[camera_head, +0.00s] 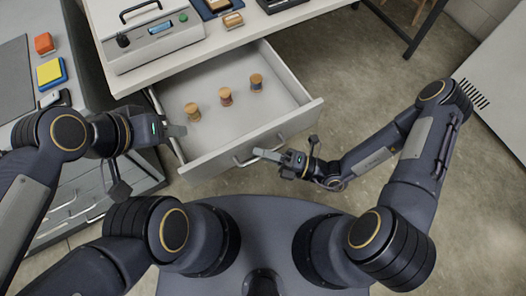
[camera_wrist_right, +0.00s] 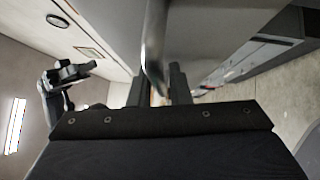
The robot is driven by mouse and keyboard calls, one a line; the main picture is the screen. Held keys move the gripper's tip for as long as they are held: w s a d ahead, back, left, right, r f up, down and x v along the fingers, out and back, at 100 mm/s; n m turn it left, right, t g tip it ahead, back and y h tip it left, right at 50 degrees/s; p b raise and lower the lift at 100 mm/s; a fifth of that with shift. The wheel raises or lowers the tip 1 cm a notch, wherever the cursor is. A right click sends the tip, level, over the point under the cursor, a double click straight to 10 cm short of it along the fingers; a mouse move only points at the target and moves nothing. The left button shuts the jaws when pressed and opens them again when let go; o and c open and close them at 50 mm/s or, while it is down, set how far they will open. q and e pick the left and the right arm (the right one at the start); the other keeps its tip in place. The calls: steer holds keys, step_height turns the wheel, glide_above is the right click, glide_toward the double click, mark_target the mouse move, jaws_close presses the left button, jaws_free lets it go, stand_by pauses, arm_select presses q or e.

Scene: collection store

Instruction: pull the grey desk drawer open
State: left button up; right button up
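The grey desk drawer (camera_head: 205,158) stands pulled well out from under the white desk top in the head view. Its inside shows, with three small wooden spools (camera_head: 227,97) standing on the drawer floor. A bar handle (camera_head: 240,162) is on its front face. My right gripper (camera_head: 268,155) is at the handle. In the right wrist view the metal handle bar (camera_wrist_right: 155,45) runs down between the two fingers (camera_wrist_right: 159,90) and fills the gap, so it looks shut on it. My left gripper (camera_head: 176,130) is by the drawer's left front corner; its finger gap is unclear.
A boxy device (camera_head: 150,35) with a handle and small trays stand on the desk top. A lower cabinet (camera_head: 75,205) with handles is at left. Open floor (camera_head: 350,75) lies right of the drawer; a pale cabinet (camera_head: 500,90) stands at far right.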

steer(key=v, duration=0.7)
steer(key=shift+d, duration=0.4)
stand_by(0.4)
